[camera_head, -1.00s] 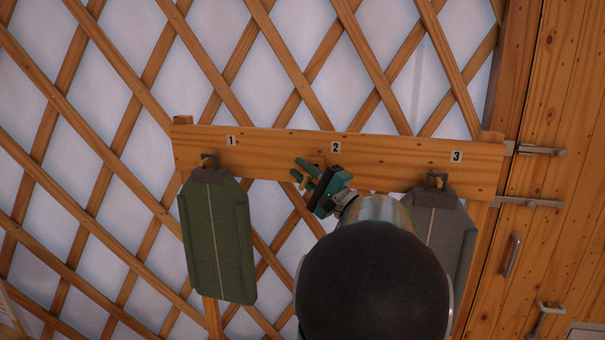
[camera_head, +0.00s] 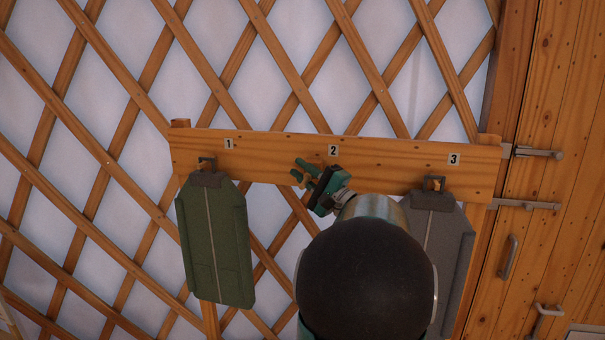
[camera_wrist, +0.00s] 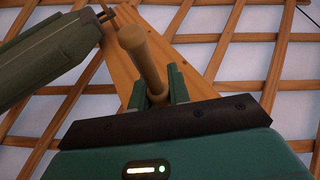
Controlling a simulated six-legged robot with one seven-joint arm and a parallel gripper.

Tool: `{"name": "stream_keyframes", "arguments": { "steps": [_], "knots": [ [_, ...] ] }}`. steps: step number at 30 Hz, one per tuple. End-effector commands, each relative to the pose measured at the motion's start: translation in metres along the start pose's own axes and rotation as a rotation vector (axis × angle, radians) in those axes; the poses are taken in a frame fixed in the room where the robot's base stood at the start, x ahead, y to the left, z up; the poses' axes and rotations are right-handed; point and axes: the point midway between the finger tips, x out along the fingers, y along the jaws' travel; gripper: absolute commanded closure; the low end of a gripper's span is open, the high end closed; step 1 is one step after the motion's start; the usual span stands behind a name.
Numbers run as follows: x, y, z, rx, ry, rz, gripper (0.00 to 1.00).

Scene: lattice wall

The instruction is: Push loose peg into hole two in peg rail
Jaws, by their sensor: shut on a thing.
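The peg rail (camera_head: 265,146) is a wooden board across the lattice, with labels 1, 2 and 3. Label 2 (camera_head: 333,151) sits just above and right of my gripper (camera_head: 300,170), which is in front of the rail. In the wrist view my gripper (camera_wrist: 157,88) is shut on the loose peg (camera_wrist: 147,62), a light wooden rod with a rounder, thicker end. The peg sticks out past the fingers toward the rail (camera_wrist: 190,58). Hole two is not visible, and I cannot tell whether the peg touches the rail.
A green bag (camera_head: 215,240) hangs under label 1; it also shows close at left in the wrist view (camera_wrist: 50,55). A grey bag (camera_head: 440,245) hangs under label 3, partly hidden by my arm. A wooden door (camera_head: 545,130) with metal latches stands at the right.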

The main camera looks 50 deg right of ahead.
Motion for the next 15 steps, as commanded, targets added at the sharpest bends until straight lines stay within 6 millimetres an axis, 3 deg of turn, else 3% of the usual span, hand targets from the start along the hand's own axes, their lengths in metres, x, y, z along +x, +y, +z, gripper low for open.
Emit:
{"name": "stream_keyframes", "arguments": {
  "steps": [8,9,12,15],
  "knots": [
    [0.0025,0.0002,-0.006,0.0,0.0,0.0,1.0],
    [0.0025,0.0001,-0.0062,0.0,0.0,0.0,0.78],
    [0.0024,0.0001,-0.0059,0.0,0.0,0.0,0.58],
    [0.0024,0.0,-0.0059,0.0,0.0,0.0,0.56]
  ]
}}
